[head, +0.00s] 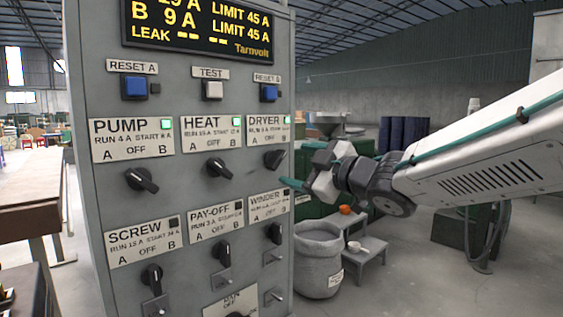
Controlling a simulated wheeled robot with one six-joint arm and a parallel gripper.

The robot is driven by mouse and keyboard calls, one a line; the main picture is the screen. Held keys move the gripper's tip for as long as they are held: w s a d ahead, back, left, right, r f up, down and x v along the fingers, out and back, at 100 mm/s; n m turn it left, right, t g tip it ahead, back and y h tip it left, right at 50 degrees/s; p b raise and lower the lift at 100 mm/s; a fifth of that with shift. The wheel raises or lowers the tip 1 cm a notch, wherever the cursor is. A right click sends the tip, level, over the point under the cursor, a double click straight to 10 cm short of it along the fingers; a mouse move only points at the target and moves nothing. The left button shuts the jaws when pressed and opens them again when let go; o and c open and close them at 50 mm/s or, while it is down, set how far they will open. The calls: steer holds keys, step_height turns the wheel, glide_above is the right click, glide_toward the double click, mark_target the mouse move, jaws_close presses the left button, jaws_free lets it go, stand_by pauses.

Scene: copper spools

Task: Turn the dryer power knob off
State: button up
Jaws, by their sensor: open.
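The dryer power knob (275,159) is a black rotary knob at the right of the panel's upper knob row. It sits under the DRYER label (269,135), which is marked A, OFF and B. The knob is turned sideways rather than upright; I cannot tell exactly which mark it points to. The green lamp (287,120) on that label is lit. My gripper (309,168) is open and empty, just right of the panel's right edge. Its teal fingertips are near the dryer knob but show no clear contact with it.
The grey panel (84,100) also carries pump (142,180), heat (220,168), screw (152,275), pay-off (223,254) and winder (275,234) knobs. Reset and test buttons sit above. A grey bin (318,262) and step stool (366,246) stand at right. A table (30,190) is at left.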

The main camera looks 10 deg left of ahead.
mark_target(280, 160)
steer(key=x, duration=0.6)
steer(key=shift+w+a, duration=0.15)
steer(key=shift+a, duration=0.05)
steer(key=c, duration=1)
